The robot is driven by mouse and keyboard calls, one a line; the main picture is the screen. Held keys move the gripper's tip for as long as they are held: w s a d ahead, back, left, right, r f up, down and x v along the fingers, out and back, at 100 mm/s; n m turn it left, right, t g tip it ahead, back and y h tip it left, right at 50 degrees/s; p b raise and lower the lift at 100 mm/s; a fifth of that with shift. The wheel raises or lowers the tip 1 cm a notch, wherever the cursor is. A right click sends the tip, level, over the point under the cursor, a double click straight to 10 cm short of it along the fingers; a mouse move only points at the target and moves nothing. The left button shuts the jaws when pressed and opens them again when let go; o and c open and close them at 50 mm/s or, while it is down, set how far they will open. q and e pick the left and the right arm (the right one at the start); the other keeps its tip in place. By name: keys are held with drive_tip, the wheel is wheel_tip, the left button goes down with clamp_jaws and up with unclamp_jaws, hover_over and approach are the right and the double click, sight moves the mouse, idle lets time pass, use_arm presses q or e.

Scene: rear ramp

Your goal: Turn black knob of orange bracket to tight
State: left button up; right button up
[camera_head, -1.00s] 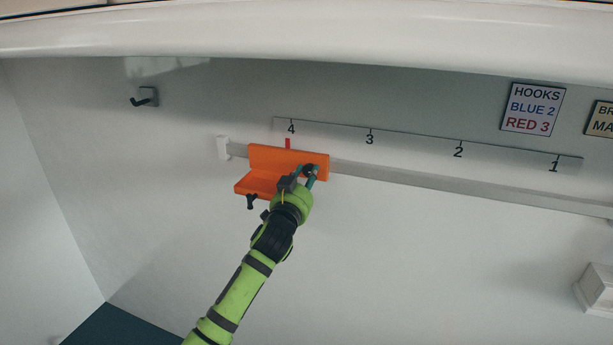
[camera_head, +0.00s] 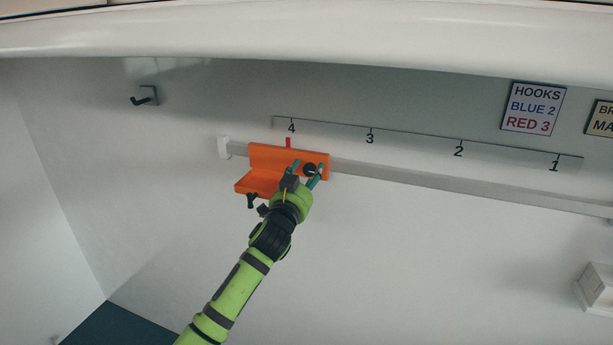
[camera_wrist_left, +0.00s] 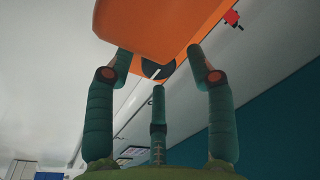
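The orange bracket (camera_head: 268,155) sits on the wall rail below the number 4, with its red marker (camera_head: 288,143) at that number. Its round black knob (camera_head: 309,169) is on the right part of its front face. In the left wrist view the knob (camera_wrist_left: 152,70) shows a white line, slanted in that picture. My left gripper (camera_head: 309,170) is open in front of the knob, with fingers apart on either side of it. In the wrist view the fingers look clear of the knob, partly overlapping the bracket's edge. My right gripper is out of view.
A grey rail (camera_head: 450,186) runs along the wall under a number strip (camera_head: 415,140). A small black part (camera_head: 252,201) hangs below the bracket's left end. A black hook (camera_head: 146,97) is at upper left.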

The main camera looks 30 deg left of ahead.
use_arm(q)
drive_tip(key=shift+f, duration=0.1)
drive_tip(key=shift+s+f, duration=0.1)
drive_tip(key=shift+s, duration=0.1)
drive_tip(key=v, duration=1.1)
drive_tip(key=shift+s+d, duration=0.15)
drive_tip(key=shift+s, duration=0.15)
